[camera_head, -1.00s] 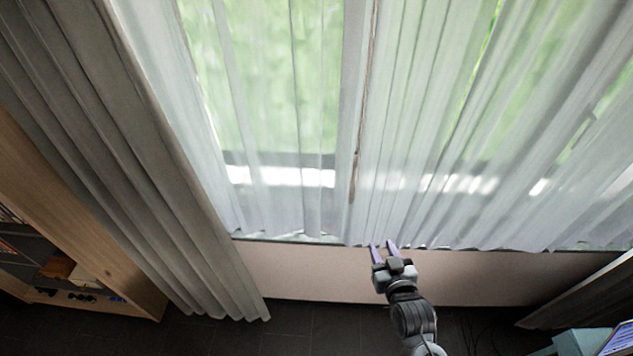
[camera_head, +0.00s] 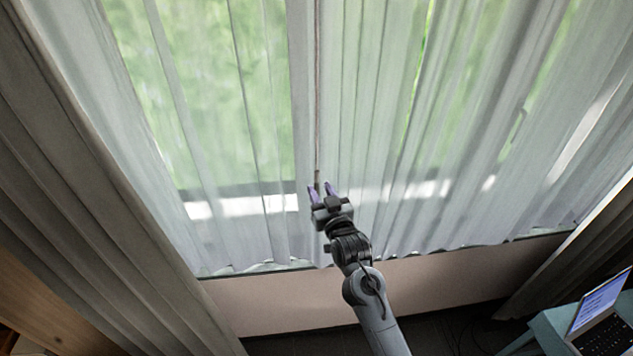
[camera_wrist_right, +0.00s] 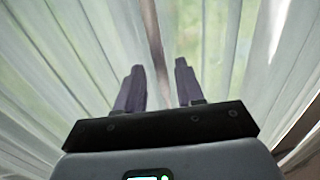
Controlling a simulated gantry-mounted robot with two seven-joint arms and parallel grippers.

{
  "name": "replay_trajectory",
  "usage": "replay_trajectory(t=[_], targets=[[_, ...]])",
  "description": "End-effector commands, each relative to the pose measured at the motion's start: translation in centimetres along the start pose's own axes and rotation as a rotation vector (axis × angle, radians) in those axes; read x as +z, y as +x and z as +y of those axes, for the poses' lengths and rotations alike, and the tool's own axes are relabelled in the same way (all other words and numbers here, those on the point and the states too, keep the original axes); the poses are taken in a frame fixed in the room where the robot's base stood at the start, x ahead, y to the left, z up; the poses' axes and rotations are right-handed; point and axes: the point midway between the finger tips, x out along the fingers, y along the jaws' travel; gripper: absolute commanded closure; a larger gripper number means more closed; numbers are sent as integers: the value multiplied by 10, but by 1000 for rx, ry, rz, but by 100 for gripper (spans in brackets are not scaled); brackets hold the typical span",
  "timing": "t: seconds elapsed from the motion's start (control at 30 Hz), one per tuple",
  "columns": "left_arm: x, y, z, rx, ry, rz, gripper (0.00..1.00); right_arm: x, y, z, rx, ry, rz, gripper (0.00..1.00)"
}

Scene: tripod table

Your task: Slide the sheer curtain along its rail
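The sheer white curtain (camera_head: 390,150) hangs in folds across the window in the head view. A thin brown wand or cord (camera_head: 317,100) hangs down near its middle. My right gripper (camera_head: 319,188) is raised in front of the curtain at the wand's lower end. Its two purple fingers are apart. In the right wrist view the fingers (camera_wrist_right: 158,85) are spread, with the brown wand (camera_wrist_right: 152,35) running between and beyond them; I cannot tell whether they touch it. The curtain (camera_wrist_right: 225,60) fills the background there. The rail is out of view. My left gripper is not in view.
A heavy grey drape (camera_head: 90,190) hangs at the left, and another grey drape (camera_head: 555,255) at the right. Below the curtain is a low pinkish wall (camera_head: 440,285). A laptop (camera_head: 603,315) stands on a teal table (camera_head: 535,335) at the lower right.

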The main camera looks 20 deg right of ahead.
Motion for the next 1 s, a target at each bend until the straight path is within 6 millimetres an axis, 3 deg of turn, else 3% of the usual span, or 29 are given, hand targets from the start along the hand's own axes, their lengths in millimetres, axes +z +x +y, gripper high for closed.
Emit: replay_trajectory(t=[0.3, 0.73, 0.77, 1.0], targets=[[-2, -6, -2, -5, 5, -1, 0, 0, 32, 0, 0, 0, -1, 63], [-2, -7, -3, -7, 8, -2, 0, 0, 37, 0, 0, -1, -1, 63], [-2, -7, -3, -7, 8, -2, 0, 0, 37, 0, 0, -1, -1, 64], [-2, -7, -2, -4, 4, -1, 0, 0, 37, 0, 0, -1, -1, 100]])
